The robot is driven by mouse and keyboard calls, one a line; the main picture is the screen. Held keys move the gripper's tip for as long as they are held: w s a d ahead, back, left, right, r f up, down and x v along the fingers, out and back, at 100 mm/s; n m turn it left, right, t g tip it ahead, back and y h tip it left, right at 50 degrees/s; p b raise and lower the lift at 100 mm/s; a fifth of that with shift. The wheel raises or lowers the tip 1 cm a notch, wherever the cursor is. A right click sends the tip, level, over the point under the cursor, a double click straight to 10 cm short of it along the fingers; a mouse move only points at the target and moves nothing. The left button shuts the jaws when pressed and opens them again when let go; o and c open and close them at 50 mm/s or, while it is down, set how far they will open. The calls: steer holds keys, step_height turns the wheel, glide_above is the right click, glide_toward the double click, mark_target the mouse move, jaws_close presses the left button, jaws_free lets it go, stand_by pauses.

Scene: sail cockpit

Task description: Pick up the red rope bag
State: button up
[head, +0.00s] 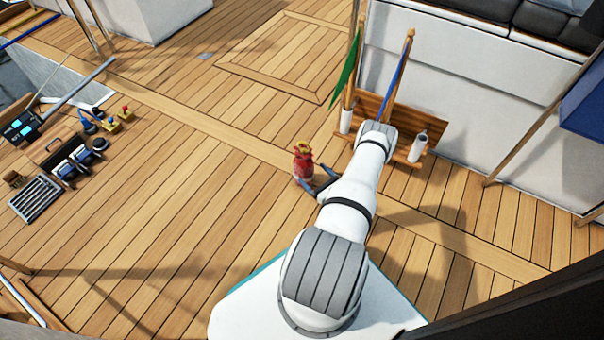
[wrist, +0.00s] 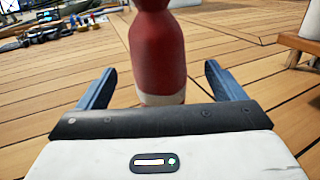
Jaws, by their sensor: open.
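The red rope bag (head: 303,165) stands upright on the wooden deck, left of my arm in the head view. Its neck is gathered, and its lower edge is pale in the wrist view (wrist: 157,50), where its top is cut off. My gripper (head: 316,186) is low over the deck beside the bag. In the wrist view, the two blue fingers of my gripper (wrist: 158,88) are spread wide, one on each side of the bag's lower part. The fingers do not visibly touch it. The gripper's body hides the deck just in front of the bag.
A wooden rack (head: 408,128) with white cylinders and upright poles stands behind my arm, by the white cockpit seat (head: 450,80). The deck left of the bag is clear.

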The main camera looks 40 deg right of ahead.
mark_target(304, 166)
steer(key=w+b, duration=0.1)
steer(key=w, duration=0.2)
steer(key=w+b, duration=0.1)
steer(key=w, duration=0.1)
steer(key=shift+w+a+b, duration=0.25)
steer(key=shift+w+b, duration=0.1)
steer(key=shift+w, duration=0.25)
steer(key=shift+r, duration=0.1)
steer(key=shift+c, duration=0.3)
steer(key=c, duration=1.2)
steer(key=shift+r, duration=0.1)
steer(key=shift+c, duration=0.2)
